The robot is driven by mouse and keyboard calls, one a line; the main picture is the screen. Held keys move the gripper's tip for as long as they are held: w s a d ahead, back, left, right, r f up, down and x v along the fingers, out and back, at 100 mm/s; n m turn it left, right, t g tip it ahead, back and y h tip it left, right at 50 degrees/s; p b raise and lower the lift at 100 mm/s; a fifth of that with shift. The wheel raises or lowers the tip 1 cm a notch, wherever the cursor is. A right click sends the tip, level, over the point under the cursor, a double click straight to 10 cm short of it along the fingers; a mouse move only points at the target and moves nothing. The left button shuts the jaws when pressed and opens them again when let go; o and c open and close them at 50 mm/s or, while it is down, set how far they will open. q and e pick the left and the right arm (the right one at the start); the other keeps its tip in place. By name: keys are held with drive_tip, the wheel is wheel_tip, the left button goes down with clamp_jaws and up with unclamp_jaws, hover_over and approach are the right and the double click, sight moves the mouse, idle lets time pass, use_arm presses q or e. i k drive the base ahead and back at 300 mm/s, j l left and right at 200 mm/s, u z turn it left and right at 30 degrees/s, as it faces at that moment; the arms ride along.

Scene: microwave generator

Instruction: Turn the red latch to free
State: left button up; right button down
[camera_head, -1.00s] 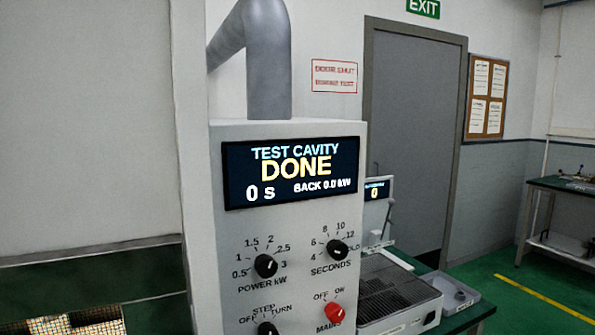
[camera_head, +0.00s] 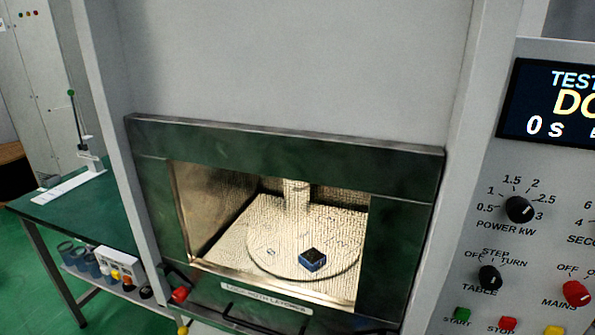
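A small red part (camera_head: 180,295), which looks like the red latch, sits at the lower left corner of the dark green frame around the test cavity (camera_head: 405,255). It is small and partly cut by shadow, so I cannot tell which way it is turned. A pale label (camera_head: 262,297) about latches is on the sill below the opening. In the cavity a dark blue block (camera_head: 313,260) stands on a round turntable (camera_head: 275,252). Neither of my grippers is in view.
The control panel at right has a display (camera_head: 555,105), a black power knob (camera_head: 519,209) and a red mains knob (camera_head: 577,293). A green-topped bench (camera_head: 70,225) stands at left. A yellow part (camera_head: 183,328) shows at the bottom edge.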

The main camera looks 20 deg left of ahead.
sight(180, 295)
drive_tip(key=u, duration=1.55)
